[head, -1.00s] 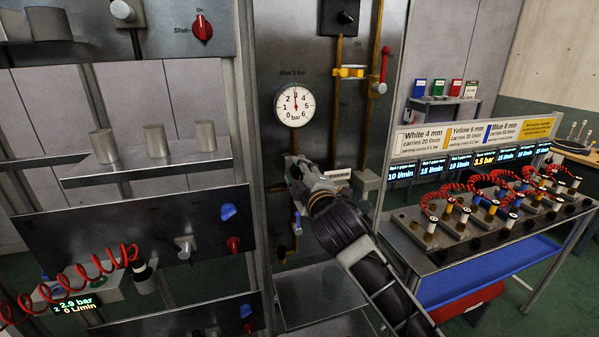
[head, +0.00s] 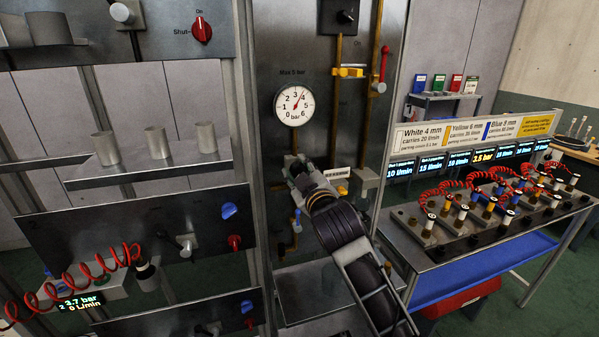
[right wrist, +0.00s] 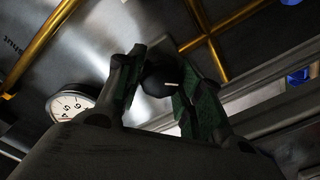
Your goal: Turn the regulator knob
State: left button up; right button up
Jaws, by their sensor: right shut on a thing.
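The regulator knob (right wrist: 158,80) is a dark round knob with a white mark, seen in the right wrist view between my two green-padded fingers. My right gripper (right wrist: 164,86) is shut on it. In the head view my right gripper (head: 294,166) is at the steel panel just below the round gauge, and it hides the knob there. The white pressure gauge (head: 294,104) reads 0 to 6 bar, and its needle points up and right, between 3 and 4. Part of the gauge (right wrist: 70,104) also shows in the right wrist view. My left gripper is not in view.
Brass pipes, a red-handled valve (head: 384,66) and a black knob (head: 345,16) are on the panel above and right. A small digital display (head: 80,303) at lower left reads 3.7 bar. A bench (head: 440,262) with several fittings and red coiled hoses stands at right.

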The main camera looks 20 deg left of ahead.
jog(key=shift+f, duration=0.2)
jog(key=o, duration=1)
jog(key=shift+r, duration=0.1)
jog(key=shift+s+d, duration=0.1)
jog(key=v, duration=1.1)
jog(key=shift+s+d, duration=0.2)
jog(key=shift+s, duration=0.1)
